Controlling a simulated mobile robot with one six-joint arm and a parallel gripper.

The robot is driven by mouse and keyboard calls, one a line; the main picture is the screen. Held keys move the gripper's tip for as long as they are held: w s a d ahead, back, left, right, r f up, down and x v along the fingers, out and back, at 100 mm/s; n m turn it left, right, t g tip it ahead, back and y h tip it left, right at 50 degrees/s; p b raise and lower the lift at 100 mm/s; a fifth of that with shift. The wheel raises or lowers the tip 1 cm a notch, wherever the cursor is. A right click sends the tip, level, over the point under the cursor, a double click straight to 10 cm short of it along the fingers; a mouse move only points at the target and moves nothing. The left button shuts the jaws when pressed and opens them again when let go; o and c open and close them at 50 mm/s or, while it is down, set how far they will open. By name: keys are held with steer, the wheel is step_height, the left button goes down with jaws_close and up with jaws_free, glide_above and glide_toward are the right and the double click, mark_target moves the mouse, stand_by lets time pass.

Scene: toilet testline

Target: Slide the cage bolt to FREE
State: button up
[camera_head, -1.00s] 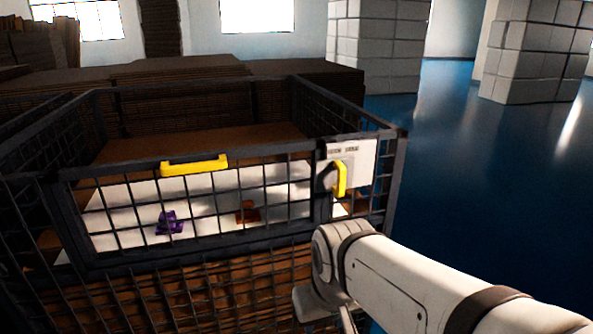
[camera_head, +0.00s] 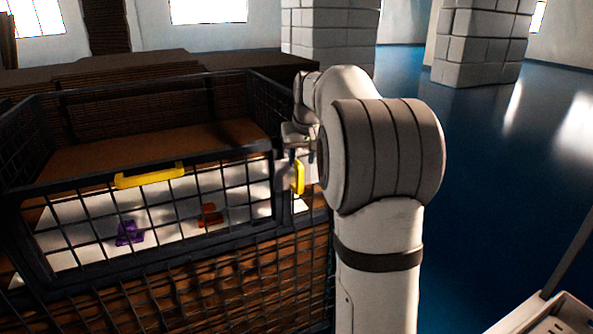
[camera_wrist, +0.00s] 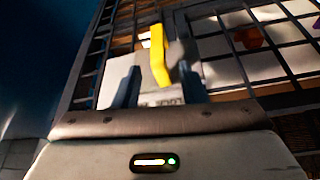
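The cage bolt's yellow handle (camera_head: 299,177) stands upright on a pale plate (camera_head: 311,172) at the right end of the cage's front gate. My gripper (camera_head: 301,152) is just above the handle, partly hidden by my arm. In the wrist view the yellow handle (camera_wrist: 159,56) shows ahead of my gripper (camera_wrist: 158,84), whose two fingers are apart. The handle lies roughly in line with the gap between them, and I cannot tell whether they touch it. Lettering on the plate is too blurred to read fully.
The mesh cage (camera_head: 150,262) has a gate with a yellow grip (camera_head: 150,176) on top. Behind the mesh lie a purple object (camera_head: 129,233) and an orange-red object (camera_head: 209,215) on a white surface. Open blue floor (camera_head: 500,190) lies to the right.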

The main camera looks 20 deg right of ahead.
mark_target(300, 169)
steer(key=shift+w+d+f, duration=0.2)
steer(key=shift+w, duration=0.1)
steer(key=x, duration=0.7)
steer(key=shift+a+p, duration=0.1)
steer(key=shift+p, duration=0.3)
jaws_close()
